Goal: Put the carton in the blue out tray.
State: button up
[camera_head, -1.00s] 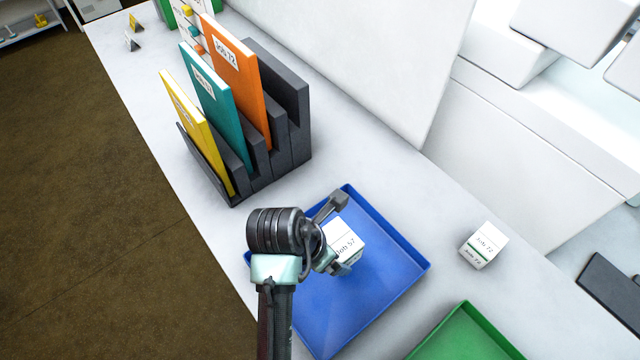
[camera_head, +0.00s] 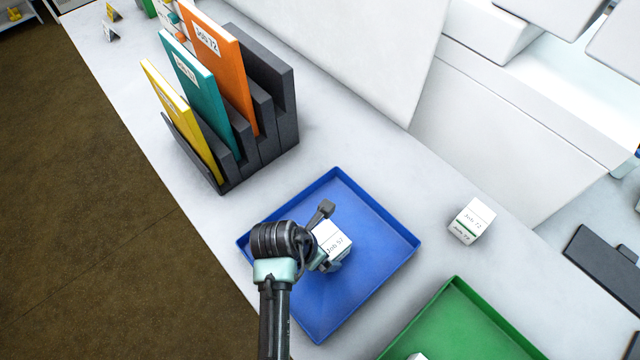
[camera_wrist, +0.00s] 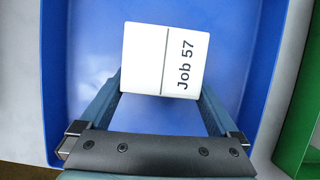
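The white carton marked Job 57 (camera_head: 333,240) is over the blue out tray (camera_head: 396,264), inside its outline. It also shows in the wrist view (camera_wrist: 150,58), label facing the camera. My gripper (camera_head: 322,238) has one finger on each side of this carton, and its fingers (camera_wrist: 163,85) meet the carton's sides, shut on it. The fingertips are partly hidden by the carton. I cannot tell whether the carton's underside touches the tray floor. The blue tray holds nothing else that I can see.
A green tray (camera_head: 455,287) stands to the right of the blue one, with a white object at the lower picture edge. A Job 72 carton (camera_head: 472,221) stands on the bench. A dark rack (camera_head: 277,120) with yellow, teal and orange folders stands behind the blue tray.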

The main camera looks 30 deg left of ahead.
jog(key=shift+r, duration=0.1)
jog(key=v, duration=1.2)
jog(key=shift+r, duration=0.1)
jog(key=w+d+r+m+t+y, duration=0.2)
jog(key=w+r+m+t, duration=0.45)
jog(key=r, duration=0.85)
jog(key=w+d+r+m+t+y, duration=0.2)
jog(key=w+r+m+t, duration=0.2)
jog(key=w+r+m, duration=0.8)
jog(key=s+d+r+m+t, duration=0.1)
jog(key=d+r+m+t, duration=0.15)
jog(key=r, duration=0.45)
jog(key=s+d+r+m+t+h, duration=0.1)
jog(key=s+d+r+m+t, duration=0.15)
jog(key=r, duration=0.45)
jog(key=s+d+r+m+t, duration=0.1)
jog(key=d+r+m+t, duration=0.15)
jog(key=r, duration=0.55)
jog(key=s+d+r+m+t, duration=0.2)
jog(key=s+r+m, duration=0.1)
jog(key=s+r, duration=0.1)
jog(key=s+d+r+m+t+h, duration=0.1)
jog(key=s+d+r+m+t, duration=0.1)
jog(key=r, duration=0.5)
jog(key=shift+s+r+m+t+h, duration=0.3)
jog(key=shift+s+m+t, duration=0.35)
jog(key=shift+s, duration=0.55)
